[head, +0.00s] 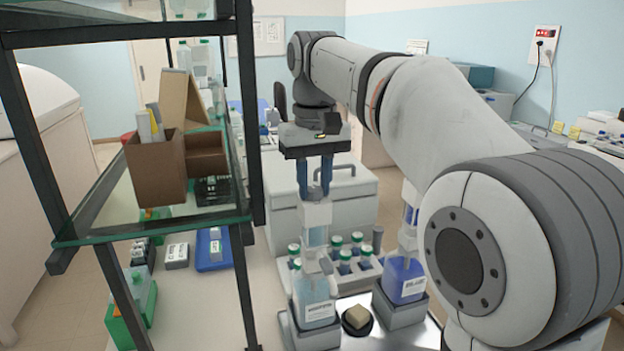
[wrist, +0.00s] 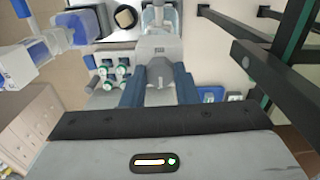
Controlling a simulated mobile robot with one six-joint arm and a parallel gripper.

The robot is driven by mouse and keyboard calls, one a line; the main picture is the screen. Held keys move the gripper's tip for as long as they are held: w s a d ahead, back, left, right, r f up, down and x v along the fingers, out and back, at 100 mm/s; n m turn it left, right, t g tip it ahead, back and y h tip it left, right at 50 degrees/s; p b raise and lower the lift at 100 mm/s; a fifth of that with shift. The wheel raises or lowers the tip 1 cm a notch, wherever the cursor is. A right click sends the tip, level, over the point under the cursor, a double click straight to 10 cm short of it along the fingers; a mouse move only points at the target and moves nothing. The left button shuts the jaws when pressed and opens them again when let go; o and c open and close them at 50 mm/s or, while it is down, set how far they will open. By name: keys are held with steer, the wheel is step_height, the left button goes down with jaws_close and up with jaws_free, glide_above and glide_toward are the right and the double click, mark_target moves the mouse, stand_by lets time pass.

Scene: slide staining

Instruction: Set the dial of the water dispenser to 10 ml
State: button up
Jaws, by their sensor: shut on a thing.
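A bottle-top dispenser (head: 316,213) with a white head stands on a bottle of pale blue liquid (head: 318,303); its label is too small to read. My gripper (head: 315,188) points down over it, with its blue fingers on both sides of the white top. In the wrist view my gripper (wrist: 160,88) is shut on the grey-white dispenser top (wrist: 160,48). The dial and its setting cannot be made out. A second dispenser bottle (head: 403,280) with darker blue liquid stands to the right. Which one holds water cannot be read.
A dark round holder with a tan block (head: 357,317) sits between the bottles. A rack of green-capped bottles (head: 347,262) stands just behind. A glass shelf on dark posts (head: 243,130) rises close on the left, bearing a brown box (head: 155,170).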

steer(key=n+p, duration=0.1)
steer(key=n, duration=0.1)
steer(key=n+p, duration=0.1)
steer(key=shift+r+n, duration=0.2)
steer(key=shift+n, duration=0.2)
steer(key=n+p, duration=0.2)
steer(key=n, duration=0.2)
steer(key=shift+n, duration=0.3)
steer(key=n+p, duration=0.2)
steer(key=n, duration=0.2)
steer(key=shift+f+n, duration=0.1)
steer(key=shift+n, duration=0.2)
steer(key=shift+n+p, duration=0.55)
steer(key=shift+n, duration=1.55)
steer(key=shift+f, duration=0.1)
steer(key=o, duration=1)
